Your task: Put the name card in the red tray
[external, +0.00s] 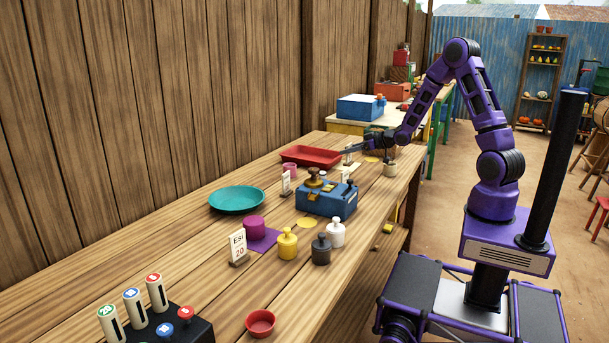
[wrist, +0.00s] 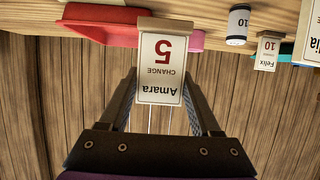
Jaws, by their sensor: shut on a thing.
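My gripper (external: 352,149) is shut on a name card (wrist: 162,75), a white card reading "Amara 5 CHANGE" on a wooden foot. In the wrist view the card appears upside down between the two dark fingers. In the external view the card (external: 348,157) is small, at the fingertips; whether its foot touches the table is hard to tell. The red tray (external: 311,156) lies on the table just left of the card, near the plank wall. It also shows in the wrist view (wrist: 100,28), left of the card.
A blue balance box (external: 327,200) with a brass weight stands nearer the camera, and a teal plate (external: 237,199) lies left. The Felix card (wrist: 267,50) and Esi card (external: 238,247) stand on the table.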

